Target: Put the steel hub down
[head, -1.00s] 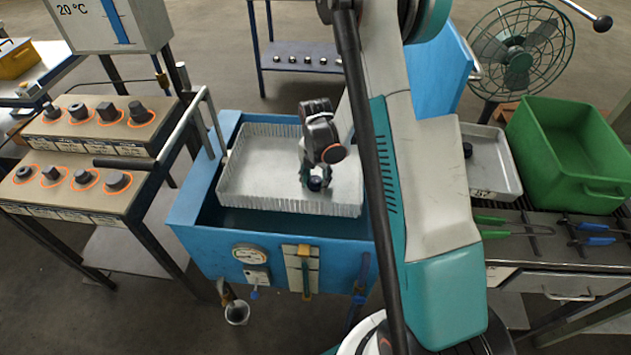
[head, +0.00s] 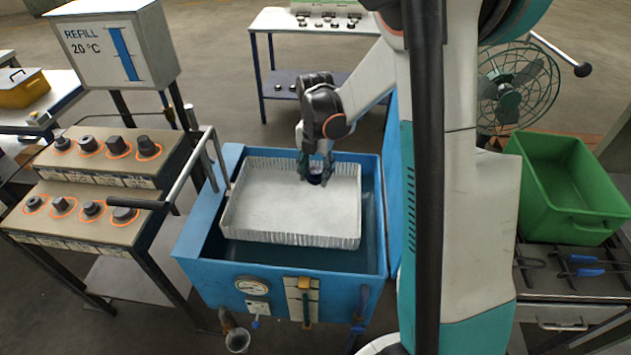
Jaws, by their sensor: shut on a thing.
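My gripper (head: 317,172) points down over the back right part of a white, ribbed-edge tray (head: 240,231). It is shut on a small dark steel hub (head: 316,178), which is partly hidden by the fingers. I cannot tell whether the hub touches the tray floor or hangs just above it. The rest of the tray floor is bare. The tray sits in a blue tank (head: 200,262) with dark liquid around it.
A gauge (head: 251,286) is on the tank front. A green crate (head: 570,190) and a fan (head: 515,85) are at right.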

